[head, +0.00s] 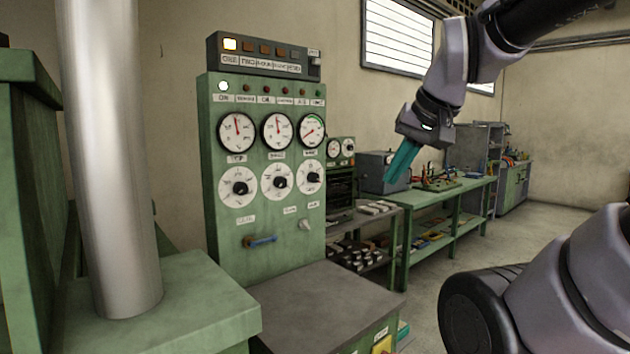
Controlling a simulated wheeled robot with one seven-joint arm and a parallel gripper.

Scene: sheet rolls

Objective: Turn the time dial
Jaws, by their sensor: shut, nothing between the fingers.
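A green control panel (214,235) stands left of centre in the head view. It has a row of three black knobs on round white scales: a left knob (240,188), a middle knob (279,182) and a right knob (314,178). Their labels are too small to read, so I cannot tell which one is the time dial. My gripper (394,180) hangs at the right of the panel, its teal fingers pointing down and shut with nothing between them. It is apart from the panel and touches no knob.
Three round gauges, such as the left gauge (236,132), sit above the knobs. A blue handle (262,241) and a small light knob (306,224) are below. A grey-topped table (320,300) stands in front. A metal column (110,160) rises at left; green workbenches (440,205) stand behind.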

